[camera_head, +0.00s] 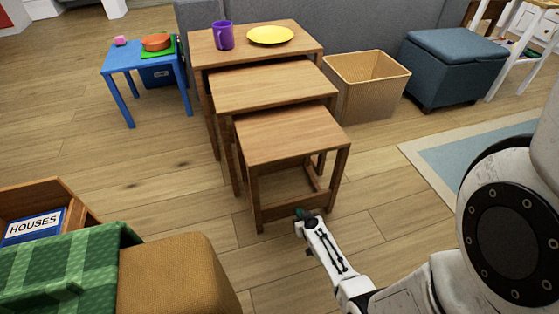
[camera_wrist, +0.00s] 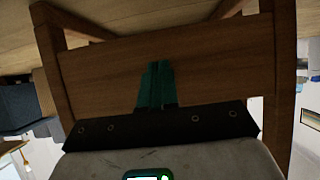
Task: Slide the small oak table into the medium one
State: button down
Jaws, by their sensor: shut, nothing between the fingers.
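The small oak table (camera_head: 290,135) is the lowest and frontmost of three nested wooden tables and stands upright. Most of its top sticks out in front of the medium oak table (camera_head: 270,85), whose front edge lies just above its back edge. The largest table (camera_head: 215,51) stands behind both. My gripper (camera_head: 303,213) is shut and empty, low at the front of the small table by its lower front rail. In the wrist view, my green fingertips (camera_wrist: 157,70) point at a wooden board (camera_wrist: 215,65) of the small table between two legs. I cannot tell whether they touch it.
A purple mug (camera_head: 223,35) and yellow plate (camera_head: 270,35) stand on the largest table. A wicker basket (camera_head: 362,98) is right of the tables, a blue table (camera_head: 138,55) left. A brown pouf (camera_head: 175,275) is front left. Floor beside the small table is clear.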

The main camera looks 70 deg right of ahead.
aim_at(297, 205)
jog(key=shift+w+d+r, duration=0.1)
dwell(0.5)
jog(key=shift+w+d, duration=1.6)
jog(key=shift+d, duration=0.25)
jog(key=shift+b, duration=0.3)
jog(key=shift+w+d+b, duration=0.65)
jog(key=shift+w+d, duration=0.95)
jog(key=shift+d, duration=0.3)
